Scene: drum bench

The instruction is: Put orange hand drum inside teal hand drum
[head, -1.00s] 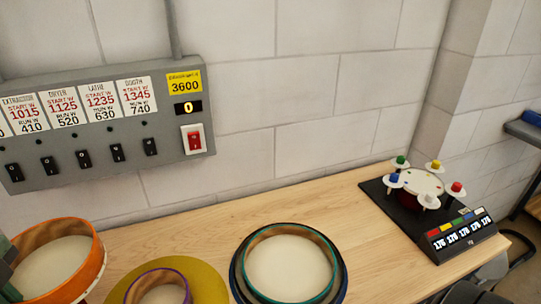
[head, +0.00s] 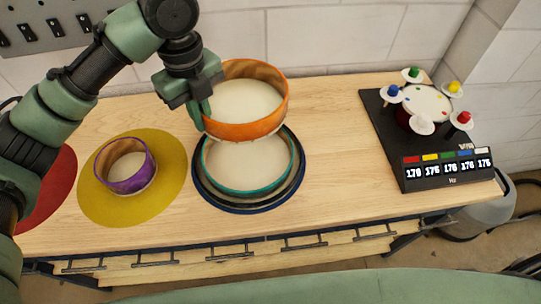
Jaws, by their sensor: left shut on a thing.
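The orange hand drum (head: 262,130) is a wide ring with a pale skin inside. My left gripper (head: 205,105) is shut on its left rim and holds it up, slightly tilted. The teal hand drum (head: 246,182) sits on a dark round mat (head: 222,203) on the bench. The orange drum appears above the teal drum and overlaps its far part in the picture, hiding its back rim. The orange drum looks about as wide as the teal drum. My right gripper is not in view.
A purple drum (head: 134,181) stands on a yellow round mat (head: 165,193) to the left. A red mat (head: 48,195) lies at the far left. A black device (head: 395,140) with coloured knobs and number displays stands at the right. The bench (head: 345,180) is clear between.

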